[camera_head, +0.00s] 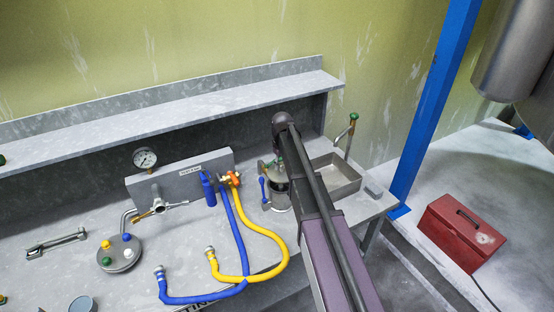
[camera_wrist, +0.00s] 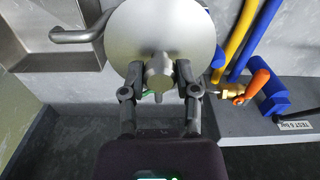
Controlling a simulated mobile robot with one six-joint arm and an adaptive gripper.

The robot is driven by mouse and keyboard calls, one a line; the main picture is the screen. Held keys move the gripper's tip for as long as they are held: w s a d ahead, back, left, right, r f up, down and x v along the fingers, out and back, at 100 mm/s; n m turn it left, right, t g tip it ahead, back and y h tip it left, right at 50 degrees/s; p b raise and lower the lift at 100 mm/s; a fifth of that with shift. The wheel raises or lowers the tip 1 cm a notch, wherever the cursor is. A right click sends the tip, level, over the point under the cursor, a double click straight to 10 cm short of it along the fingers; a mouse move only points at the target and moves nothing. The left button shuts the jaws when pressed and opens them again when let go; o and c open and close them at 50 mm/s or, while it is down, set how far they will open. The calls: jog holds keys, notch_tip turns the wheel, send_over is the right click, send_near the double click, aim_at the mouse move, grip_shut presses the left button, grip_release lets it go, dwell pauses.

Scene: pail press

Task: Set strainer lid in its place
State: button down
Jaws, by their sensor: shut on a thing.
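My gripper (camera_wrist: 160,80) is shut on the knob of a round, plain metal lid, the strainer lid (camera_wrist: 165,30), in the wrist view. The lid's disc covers what lies under it, so I cannot tell whether it touches the vessel below. In the head view a metal cylindrical vessel (camera_head: 281,199), likely the strainer body, stands on the bench left of the sink, partly hidden by my arm. A bent metal bar (camera_wrist: 80,36) sticks out from under the lid toward the sink in the wrist view.
A sink (camera_head: 348,184) lies right of the vessel. Blue (camera_head: 240,240) and yellow (camera_head: 262,277) hoses and a gauge panel (camera_head: 180,177) are to its left. A round lid with coloured knobs (camera_head: 119,257) lies farther left. A shelf (camera_head: 180,105) runs behind. A red toolbox (camera_head: 462,233) is on the floor.

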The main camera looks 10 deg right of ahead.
aim_at(281, 172)
jog(key=shift+w+d, duration=0.15)
jog(key=shift+w, duration=0.15)
jog(key=shift+r, duration=0.1)
jog(key=shift+s+f+b, duration=0.1)
jog(key=shift+f+b, duration=2.15)
jog(key=shift+f, duration=0.05)
jog(key=shift+f+b, duration=0.8)
jog(key=shift+c, duration=1.3)
grip_release()
